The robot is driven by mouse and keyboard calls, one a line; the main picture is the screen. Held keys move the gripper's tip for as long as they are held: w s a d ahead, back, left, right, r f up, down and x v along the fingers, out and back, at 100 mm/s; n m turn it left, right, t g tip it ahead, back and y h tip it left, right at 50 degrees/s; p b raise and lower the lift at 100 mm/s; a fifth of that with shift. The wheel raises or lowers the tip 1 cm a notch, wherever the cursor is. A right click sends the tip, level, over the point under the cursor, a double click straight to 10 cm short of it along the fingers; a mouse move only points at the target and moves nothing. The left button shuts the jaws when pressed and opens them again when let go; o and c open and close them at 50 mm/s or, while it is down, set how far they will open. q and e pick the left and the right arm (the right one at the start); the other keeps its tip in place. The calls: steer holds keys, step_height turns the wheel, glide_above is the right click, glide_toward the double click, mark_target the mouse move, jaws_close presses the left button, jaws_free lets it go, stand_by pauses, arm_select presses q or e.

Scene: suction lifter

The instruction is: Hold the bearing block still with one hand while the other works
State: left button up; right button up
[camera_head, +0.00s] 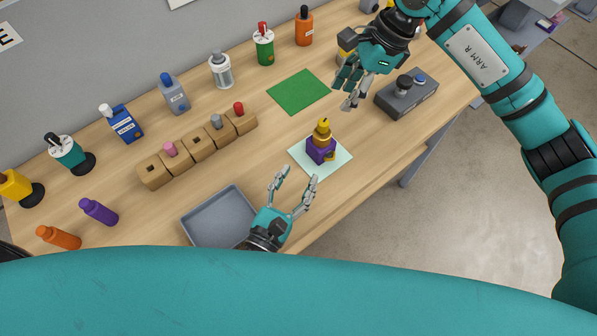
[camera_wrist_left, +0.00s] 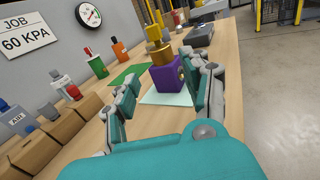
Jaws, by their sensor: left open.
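The bearing block (camera_head: 320,152) is a purple block with a yellow, stepped top piece (camera_head: 322,131). It stands upright on a pale square mat (camera_head: 340,165). My left gripper (camera_head: 295,175) is open and empty at the table's near side, just short of the block. In the left wrist view the block (camera_wrist_left: 166,78) shows ahead between the spread fingers (camera_wrist_left: 163,85), apart from them. My right gripper (camera_head: 343,98) is above the table, behind and to the right of the block. Its fingers look parted and hold nothing.
A grey tray (camera_head: 187,219) lies left of my left gripper. A row of wooden blocks (camera_head: 154,178) with coloured pegs and several bottles stand behind. A green mat (camera_head: 298,92) lies farther back. A dark grey box (camera_head: 424,96) stands at the right, near the table edge.

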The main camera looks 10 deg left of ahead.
mark_target(321, 144)
arm_select(q)
steer(key=shift+w+n, duration=0.25)
steer(key=shift+n, duration=0.05)
steer(key=x, duration=1.7)
jaws_close()
stand_by(0.9)
